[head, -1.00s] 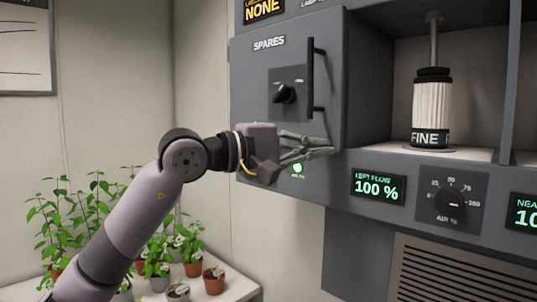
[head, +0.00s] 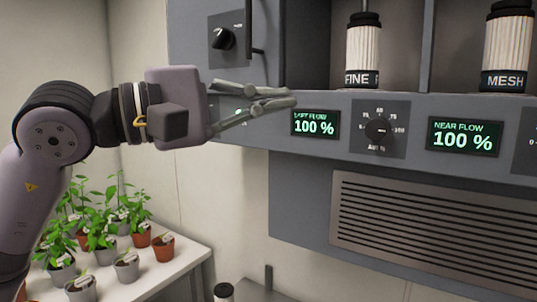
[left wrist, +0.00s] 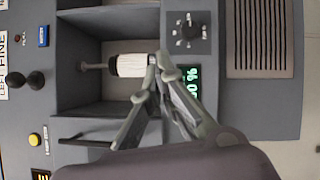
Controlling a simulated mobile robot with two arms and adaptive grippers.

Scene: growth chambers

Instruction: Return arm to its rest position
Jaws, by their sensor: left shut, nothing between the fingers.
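My left gripper (head: 288,97) reaches in from the left in the head view, in front of the grey cabinet (head: 300,170). Its fingers are shut with nothing between them, and they point right, just above and left of the left flow display (head: 315,123), which reads 100 %. In the left wrist view the gripper (left wrist: 157,62) shows its fingertips overlapping the end of the white filter cartridge (left wrist: 130,65) in its open bay; I cannot see contact. My right gripper is in neither view.
Cartridges labelled FINE (head: 362,50) and MESH (head: 507,50) stand in open bays. A dial (head: 378,128) and a near flow display (head: 464,137) sit below them. Potted plants stand on a white table (head: 190,262) below my left arm. A vent grille (head: 430,220) is lower right.

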